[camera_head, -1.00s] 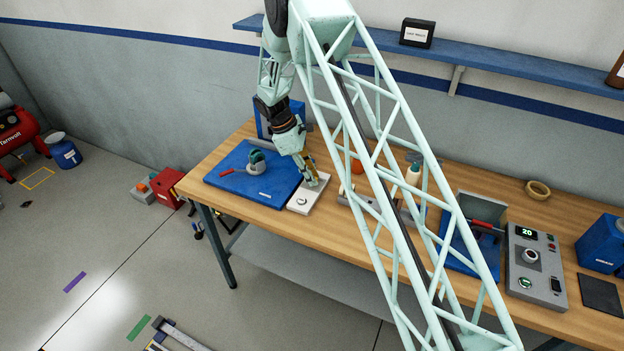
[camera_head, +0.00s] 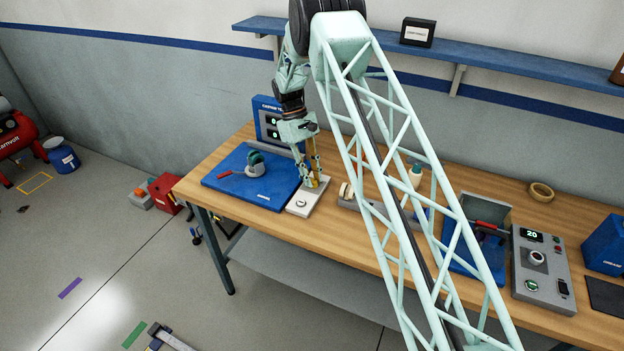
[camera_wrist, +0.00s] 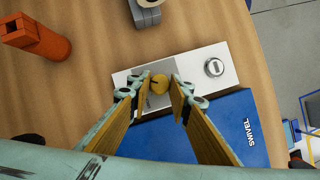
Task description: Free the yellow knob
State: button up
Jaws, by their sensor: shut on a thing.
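The yellow knob (camera_wrist: 159,84) is a small round piece on a white block (camera_wrist: 205,58) on the bench. In the wrist view, it sits between the fingertips of my gripper (camera_wrist: 161,86), which is shut on it. The same white block shows in the head view (camera_head: 298,209), with my gripper (camera_head: 314,181) low over its far end. The fingers hide the knob in the head view. A round silver piece (camera_wrist: 214,67) sits on the other end of the block, apart from the fingers.
A blue SWIVEL board (camera_wrist: 225,112) lies beside the block; in the head view it carries a grey-green device with a red handle (camera_head: 252,165). An orange cylinder (camera_wrist: 36,38) and a grey fixture (camera_wrist: 147,15) stand nearby. A control box (camera_head: 540,280) is at the right.

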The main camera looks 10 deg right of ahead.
dwell(0.4)
jog(key=o, duration=0.8)
jog(key=shift+o, duration=0.2)
jog(key=shift+w+r, duration=0.1)
jog(key=shift+r, duration=0.05)
jog(key=v, duration=1.1)
jog(key=shift+r, duration=0.3)
jog(key=shift+w+r, duration=0.1)
